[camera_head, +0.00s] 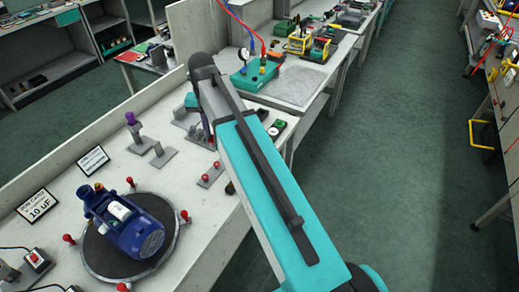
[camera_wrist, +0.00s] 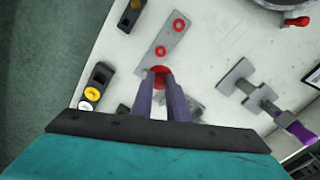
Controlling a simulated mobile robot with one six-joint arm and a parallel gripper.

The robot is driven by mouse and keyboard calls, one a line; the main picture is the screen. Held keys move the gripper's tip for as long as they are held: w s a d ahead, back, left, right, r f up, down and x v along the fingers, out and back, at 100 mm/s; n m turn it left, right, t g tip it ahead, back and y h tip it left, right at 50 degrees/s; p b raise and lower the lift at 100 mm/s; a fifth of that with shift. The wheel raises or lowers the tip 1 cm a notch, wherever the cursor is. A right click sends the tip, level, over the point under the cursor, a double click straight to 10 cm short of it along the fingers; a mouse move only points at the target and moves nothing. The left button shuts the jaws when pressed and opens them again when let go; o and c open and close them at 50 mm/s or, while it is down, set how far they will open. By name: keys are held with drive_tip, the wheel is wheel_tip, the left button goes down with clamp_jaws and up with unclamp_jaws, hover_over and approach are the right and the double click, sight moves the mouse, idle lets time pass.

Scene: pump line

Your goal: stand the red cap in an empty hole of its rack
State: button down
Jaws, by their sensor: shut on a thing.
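My gripper (camera_wrist: 164,82) is shut on a red cap (camera_wrist: 160,70) in the wrist view, with only the cap's far part showing past the fingertips. The rack (camera_wrist: 170,37) is a narrow grey strip on the pale bench; two other red caps (camera_wrist: 180,25) (camera_wrist: 161,51) stand in it in a row. The held cap overlaps the strip's near end in the picture; I cannot tell whether it is above a hole or in it. In the head view the rack (camera_head: 211,174) shows beside my arm, which hides the gripper.
Beside the rack are black blocks, one with yellow and white buttons (camera_wrist: 92,93), another (camera_wrist: 130,15) farther up. A grey fixture with a purple handle (camera_wrist: 300,131) stands to the right. A blue pump (camera_head: 128,222) sits on a round turntable (camera_head: 100,255) ringed by red knobs.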

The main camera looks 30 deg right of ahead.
drive_tip(key=shift+a, duration=0.1)
drive_tip(key=shift+n, duration=0.4)
drive_tip(key=n, duration=1)
drive_tip(key=shift+n, duration=0.4)
